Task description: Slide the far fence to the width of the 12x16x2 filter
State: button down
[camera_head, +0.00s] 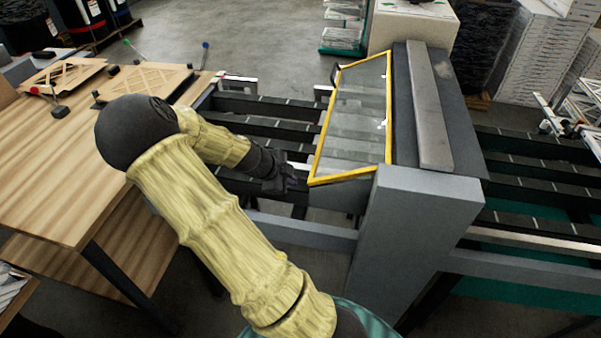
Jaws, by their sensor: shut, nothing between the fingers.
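My gripper (284,182) is shut and empty, seen small at the end of my yellow-sleeved arm. It hovers over or beside the dark slatted infeed bed (265,128), just left of the yellow-framed clear guard (352,115). A pale metal rail piece (237,84) stands at the bed's far edge, well beyond my gripper; it may be the far fence, but I cannot tell for sure. Two flat lattice-faced filters (147,82) (72,73) lie on the wooden table. No size label is readable, so I cannot tell which is 12x16x2.
The wooden table (45,165) fills the left, with red-, green- and blue-tipped levers on it. The grey machine housing (412,235) stands right of the guard. More dark slats (540,180) run right of it. Stacked boxes (543,55) stand behind. Open floor shows at the back.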

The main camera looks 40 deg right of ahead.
aim_at(301, 183)
jog(key=p+x, duration=0.1)
jog(key=x, duration=0.3)
jog(key=shift+d+f, duration=0.15)
jog(key=shift+w+d+p, duration=1.05)
jog(key=shift+d, duration=0.2)
jog(key=shift+w+d, duration=0.25)
